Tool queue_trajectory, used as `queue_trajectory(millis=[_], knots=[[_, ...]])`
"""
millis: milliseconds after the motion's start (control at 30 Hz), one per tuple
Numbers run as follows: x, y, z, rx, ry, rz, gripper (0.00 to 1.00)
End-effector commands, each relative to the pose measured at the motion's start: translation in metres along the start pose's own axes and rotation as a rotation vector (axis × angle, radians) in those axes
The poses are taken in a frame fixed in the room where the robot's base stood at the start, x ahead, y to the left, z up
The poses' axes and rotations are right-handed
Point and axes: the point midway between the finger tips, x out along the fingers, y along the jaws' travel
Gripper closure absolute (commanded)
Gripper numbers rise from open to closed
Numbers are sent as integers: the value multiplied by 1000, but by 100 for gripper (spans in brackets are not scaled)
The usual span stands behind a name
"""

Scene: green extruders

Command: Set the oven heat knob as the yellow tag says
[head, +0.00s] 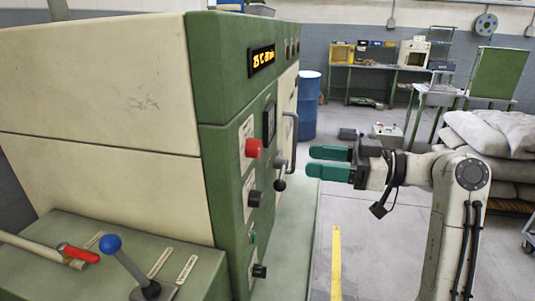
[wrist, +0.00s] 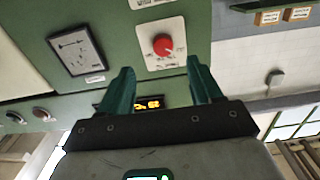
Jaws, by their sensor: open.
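A red knob (head: 253,148) sits on a pale plate on the front of the green and cream machine (head: 222,150). In the wrist view the red knob (wrist: 162,45) shows on its white dial plate, beyond the fingertips. Its small markings cannot be read, and I cannot confirm that it is the oven heat knob. No yellow tag can be made out in either view. My gripper (head: 311,162) has green fingers pointing left at the machine front. In the wrist view my gripper (wrist: 160,68) is open, with nothing between its fingers, apart from the knob.
An amber display (head: 262,60) is above the red knob. Black knobs (head: 255,198) are lower on the panel. A handle (head: 291,140) and a lever with a dark ball (head: 280,185) stick out near my gripper. A gauge (wrist: 76,50) shows beside the knob.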

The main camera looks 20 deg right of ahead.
Motion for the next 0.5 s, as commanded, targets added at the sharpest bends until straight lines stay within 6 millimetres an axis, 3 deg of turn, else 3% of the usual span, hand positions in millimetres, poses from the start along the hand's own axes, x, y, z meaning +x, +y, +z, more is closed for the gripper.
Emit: queue_trajectory(millis=[167, 500], knots=[[8, -1, -11, -19, 18, -16, 36], [67, -2, -12, -15, 16, -16, 36]])
